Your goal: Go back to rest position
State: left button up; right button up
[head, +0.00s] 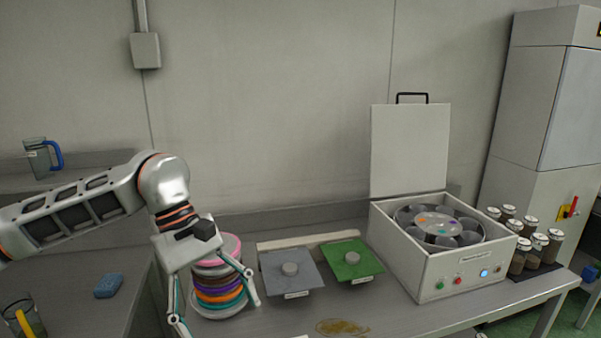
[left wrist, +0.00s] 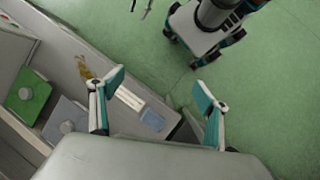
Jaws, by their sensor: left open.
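My left gripper (head: 214,312) is open and empty, with its fingers spread. In the head view it hangs in front of and partly over a stack of coloured discs (head: 222,288) at the left part of the bench. I cannot tell from the picture how far it is from the stack. In the left wrist view the open gripper (left wrist: 162,106) has the bench edge and the green floor behind it. My right gripper is not clearly seen in either view.
On the bench (head: 400,315) stand a grey plate (head: 275,270), a green plate (head: 340,262) and a white box (head: 400,262) with its lid up. Several jars (head: 540,255) stand at right. A blue sponge (head: 109,286) and a jug (head: 38,160) are at left. A brown spill (head: 341,328) lies in front.

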pick_arm(q)
jog(key=s+d+r+n+g+h, duration=0.1)
jog(key=s+d+n+h, duration=0.35)
jog(key=d+h, duration=0.4)
jog(key=s+d+r+n+g+h, duration=0.1)
jog(key=s+d+n+h, duration=0.35)
jog(key=d, duration=0.65)
jog(key=w+a+f+n+t+y, duration=0.2)
jog(key=w+a+f+n+t, duration=0.4)
jog(key=n+t, duration=0.8)
jog(key=w+a+f+n+t+y, duration=0.2)
jog(key=w+a+f+n+t, duration=0.4)
jog(key=n, duration=1.4)
jog(key=s+a+f+n+y, duration=0.2)
jog(key=a+f+n+y, duration=0.3)
jog(key=f, duration=0.5)
jog(key=s+a+f+n+y, duration=0.3)
jog(key=a+f+n+y, duration=0.15)
jog(key=f+n, duration=0.35)
jog(key=s+a+f+n+g+y, duration=0.2)
jog(key=s+a+f+n+g, duration=0.2)
jog(key=s+f, duration=0.8)
jog(key=a+f, duration=0.1)
jog(key=a, duration=0.1)
jog(key=shift+a+f+g, duration=0.15)
jog(key=shift+a+g, duration=0.15)
jog(key=shift+a, duration=0.05)
